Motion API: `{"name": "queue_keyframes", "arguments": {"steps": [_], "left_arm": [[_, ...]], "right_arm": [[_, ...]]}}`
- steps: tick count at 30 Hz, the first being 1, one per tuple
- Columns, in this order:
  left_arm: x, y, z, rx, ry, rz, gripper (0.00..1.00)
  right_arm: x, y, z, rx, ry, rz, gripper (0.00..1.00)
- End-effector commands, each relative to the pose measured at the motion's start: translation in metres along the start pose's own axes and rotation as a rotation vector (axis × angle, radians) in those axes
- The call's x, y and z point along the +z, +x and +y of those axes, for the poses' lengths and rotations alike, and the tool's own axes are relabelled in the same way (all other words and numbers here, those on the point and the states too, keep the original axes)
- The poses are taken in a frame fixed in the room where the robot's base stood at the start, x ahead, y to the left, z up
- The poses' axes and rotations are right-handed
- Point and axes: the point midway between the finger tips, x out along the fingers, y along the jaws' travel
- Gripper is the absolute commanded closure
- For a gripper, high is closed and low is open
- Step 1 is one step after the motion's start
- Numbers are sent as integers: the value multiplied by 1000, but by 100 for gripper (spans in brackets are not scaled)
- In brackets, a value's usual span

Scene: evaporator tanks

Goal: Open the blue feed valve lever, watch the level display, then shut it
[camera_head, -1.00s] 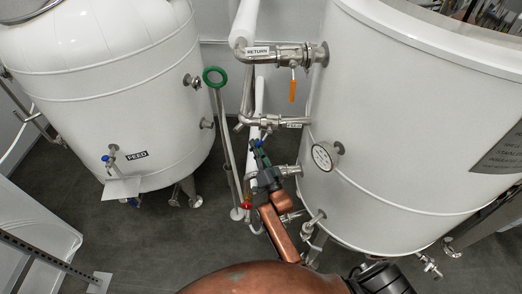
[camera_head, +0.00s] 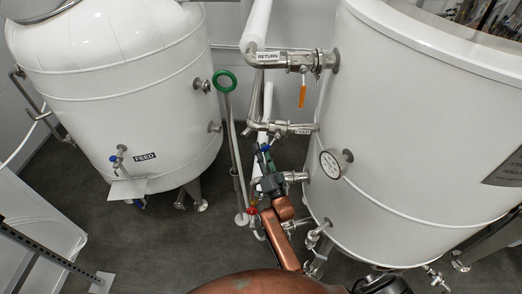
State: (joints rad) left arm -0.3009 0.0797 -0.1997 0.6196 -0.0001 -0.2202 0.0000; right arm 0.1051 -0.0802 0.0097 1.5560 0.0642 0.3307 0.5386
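My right gripper (camera_head: 266,160), dark with green parts, is at the piping between the two white tanks, below a pipe label that seems to read FEED (camera_head: 300,131). A small blue piece (camera_head: 265,148), likely the blue lever, shows at its fingertips; I cannot tell whether the fingers are closed on it. Another small blue-handled valve (camera_head: 117,158) is on the left tank (camera_head: 120,95) beside a FEED label (camera_head: 145,157). No level display can be made out. My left gripper is not in view.
An orange lever (camera_head: 302,96) hangs from the RETURN pipe (camera_head: 270,59). Grey floor (camera_head: 140,235) is open at lower left.

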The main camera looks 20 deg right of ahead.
Motion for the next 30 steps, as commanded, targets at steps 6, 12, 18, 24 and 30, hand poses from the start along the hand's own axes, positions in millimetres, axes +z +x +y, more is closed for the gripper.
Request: {"name": "queue_keyframes", "arguments": {"steps": [6, 12, 18, 24, 30], "left_arm": [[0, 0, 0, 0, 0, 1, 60], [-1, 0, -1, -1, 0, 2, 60], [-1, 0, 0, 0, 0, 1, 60], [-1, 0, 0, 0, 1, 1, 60], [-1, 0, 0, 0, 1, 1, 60]], "right_arm": [[0, 0, 1, 1, -1, 0, 71], [0, -8, 2, 2, -2, -1, 71], [1, -44, 3, 4, -2, -3, 71], [0, -85, 2, 3, -2, -2, 71], [0, -112, 1, 1, -2, 0, 71]]}}
